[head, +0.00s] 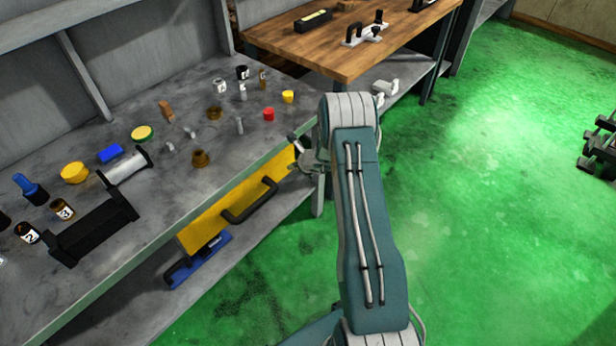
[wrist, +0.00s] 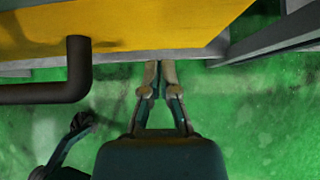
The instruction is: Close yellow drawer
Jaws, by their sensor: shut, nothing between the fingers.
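The yellow drawer (head: 215,215) sits under the grey workbench top in the head view, with its yellow front facing the open floor and a dark bar handle (head: 250,202) on it. In the wrist view the yellow drawer (wrist: 150,25) fills the top, and its dark handle (wrist: 75,75) is at the left. My gripper (wrist: 160,65) is shut and empty, with its fingertips at the drawer's lower edge, right of the handle. I cannot tell whether they touch. In the head view my gripper (head: 305,158) is partly hidden by my arm, near the drawer's right end.
The grey workbench (head: 180,185) holds several bottles, jars and small parts. A blue tool (head: 198,262) lies on the shelf below the drawer. A wooden table (head: 340,55) stands behind. A grey metal leg (wrist: 270,40) is right of the drawer. The green floor (head: 480,200) at right is mostly clear.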

